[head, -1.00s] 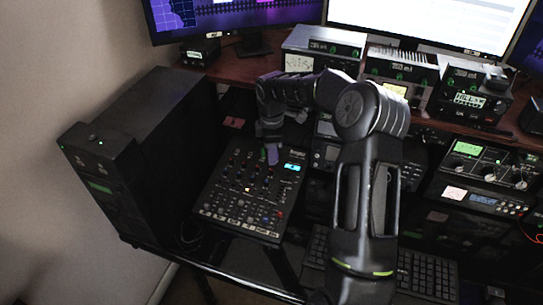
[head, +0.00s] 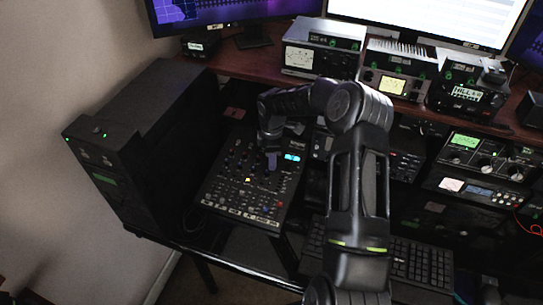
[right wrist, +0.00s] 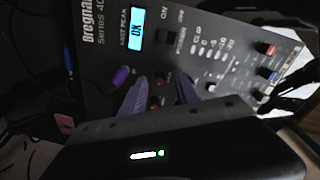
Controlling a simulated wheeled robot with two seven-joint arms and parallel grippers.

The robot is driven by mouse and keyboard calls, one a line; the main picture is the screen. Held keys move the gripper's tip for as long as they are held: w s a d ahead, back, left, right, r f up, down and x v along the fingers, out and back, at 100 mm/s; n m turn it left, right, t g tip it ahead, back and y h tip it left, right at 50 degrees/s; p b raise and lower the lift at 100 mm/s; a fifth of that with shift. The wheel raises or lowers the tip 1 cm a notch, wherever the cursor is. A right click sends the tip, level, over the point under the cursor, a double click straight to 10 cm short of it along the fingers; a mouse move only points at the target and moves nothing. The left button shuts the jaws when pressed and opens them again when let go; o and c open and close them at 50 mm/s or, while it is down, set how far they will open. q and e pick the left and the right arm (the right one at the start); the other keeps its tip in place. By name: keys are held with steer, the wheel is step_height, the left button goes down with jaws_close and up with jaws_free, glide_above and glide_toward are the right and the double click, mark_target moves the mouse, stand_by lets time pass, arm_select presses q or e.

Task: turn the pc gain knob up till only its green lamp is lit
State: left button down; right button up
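My right gripper (head: 271,161) is over the panel beside the display. In the right wrist view its two purple fingers (right wrist: 163,80) stand apart, with small red-capped knobs (right wrist: 157,101) showing in the gap. Whether a fingertip touches a knob I cannot tell. Knob labels are too small to read, so I cannot single out the pc gain knob. My left gripper is not seen.
A black tower (head: 165,110) stands left of the mixer. Radios (head: 320,50) line the shelf above. A keyboard (head: 420,265) lies right of the mixer. In the right wrist view, a purple plug (right wrist: 121,76) and a blue cable are close to the left finger.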

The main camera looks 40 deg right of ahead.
steer(key=shift+f, duration=0.1)
jaws_close()
stand_by(0.3)
